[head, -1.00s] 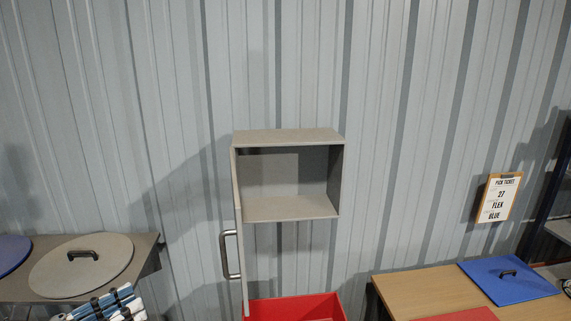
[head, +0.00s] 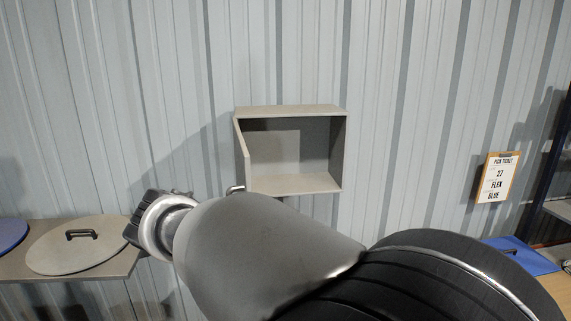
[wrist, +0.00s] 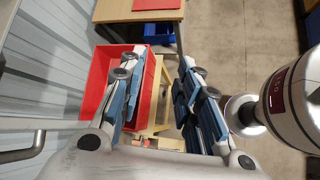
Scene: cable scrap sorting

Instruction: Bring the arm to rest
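My gripper (wrist: 158,62) is open in the wrist view, its two blue-and-white fingers well apart with nothing between them. Its fingers do not show clearly in the head view, where my grey and black arm crosses the lower middle. The grey wall cabinet (head: 292,111) is open and looks empty, its door swung out on the left side. My arm hides the lower part of the door. A door handle (wrist: 22,147) shows at the left of the wrist view, apart from the fingers.
A red bin (wrist: 98,78) lies below and beyond my left finger. A grey shelf (head: 118,265) at left bears a round grey lid (head: 78,251). A blue lid (head: 537,262) is at right, partly behind my arm. A pick ticket (head: 497,178) hangs on the wall.

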